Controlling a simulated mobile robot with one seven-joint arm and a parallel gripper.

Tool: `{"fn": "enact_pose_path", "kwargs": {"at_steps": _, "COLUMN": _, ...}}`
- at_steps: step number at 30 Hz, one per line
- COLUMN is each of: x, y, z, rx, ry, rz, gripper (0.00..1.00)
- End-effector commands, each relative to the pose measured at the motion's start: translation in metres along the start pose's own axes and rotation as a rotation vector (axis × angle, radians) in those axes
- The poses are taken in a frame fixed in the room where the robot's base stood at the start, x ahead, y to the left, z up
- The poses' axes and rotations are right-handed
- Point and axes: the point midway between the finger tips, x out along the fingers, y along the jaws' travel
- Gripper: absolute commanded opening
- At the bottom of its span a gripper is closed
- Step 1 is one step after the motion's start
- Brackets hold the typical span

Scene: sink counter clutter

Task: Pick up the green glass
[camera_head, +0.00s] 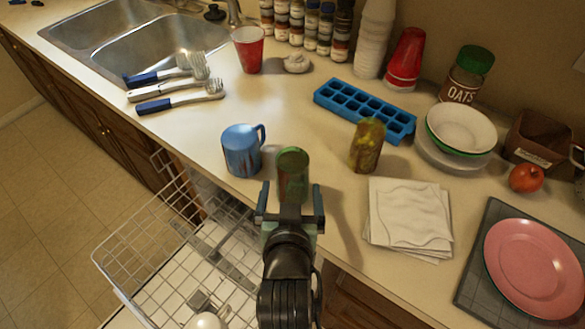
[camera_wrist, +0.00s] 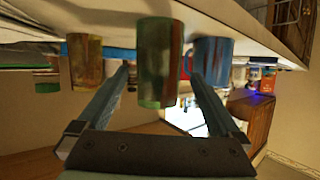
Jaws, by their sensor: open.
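The green glass (camera_head: 291,163), with reddish-brown patches, stands upright near the counter's front edge, just beyond my gripper (camera_head: 291,192). In the head view my gripper partly covers its lower part. My gripper is open and comes from the front edge, one finger to each side. In the wrist view, which is upside down, the green glass (camera_wrist: 159,62) shows between the two fingers of my gripper (camera_wrist: 158,72). I see a gap on both sides of it. I cannot tell how far the fingertips reach alongside it.
A blue mug (camera_head: 242,151) stands close to the left of the glass. A yellow-brown glass (camera_head: 367,146) stands to the right, with a blue ice tray (camera_head: 364,109) behind. Folded napkins (camera_head: 408,218) lie at right front. An open dishwasher rack (camera_head: 150,243) is below left.

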Motion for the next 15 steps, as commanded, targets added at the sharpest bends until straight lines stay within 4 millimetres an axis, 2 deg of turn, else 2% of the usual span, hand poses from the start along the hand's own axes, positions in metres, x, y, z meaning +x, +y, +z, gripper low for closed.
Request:
{"fn": "enact_pose_path", "kwargs": {"at_steps": 4, "x": 0.023, "y": 0.0, "z": -0.001, "rx": 0.0, "ry": 0.002, "rz": 0.0, "gripper": 1.0}}
{"fn": "enact_pose_path", "kwargs": {"at_steps": 11, "x": 0.036, "y": 0.001, "z": -0.001, "rx": 0.0, "ry": 0.001, "rz": 0.0, "gripper": 1.0}}
{"fn": "enact_pose_path", "kwargs": {"at_steps": 15, "x": 0.05, "y": 0.002, "z": 0.0, "rx": 0.001, "ry": 0.001, "rz": 0.001, "gripper": 1.0}}
